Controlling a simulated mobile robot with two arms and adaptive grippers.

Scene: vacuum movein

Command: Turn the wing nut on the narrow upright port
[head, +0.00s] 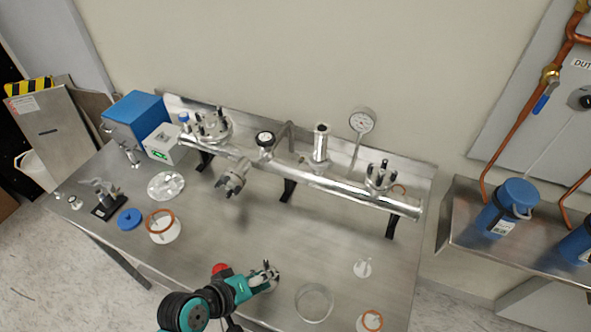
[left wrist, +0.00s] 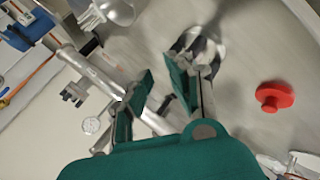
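A silver manifold pipe (head: 330,184) runs across the back of the steel table on black supports. A slim upright port (head: 321,143) rises from its middle; a wing nut on it is too small to make out. My left gripper (head: 266,276) is low over the front of the table, well in front of the pipe and apart from it. In the left wrist view its two teal fingers (left wrist: 160,92) stand apart with nothing between them. The pipe also shows there (left wrist: 92,70), running slantwise behind the fingers. My right gripper is in neither view.
A dial gauge (head: 362,122) and a multi-post flange (head: 381,176) stand right of the port. A red knob-like piece (left wrist: 273,96) lies beside the gripper. A glass dish (head: 314,302), copper ring (head: 160,222) and blue cap (head: 129,218) lie on the table. The centre is clear.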

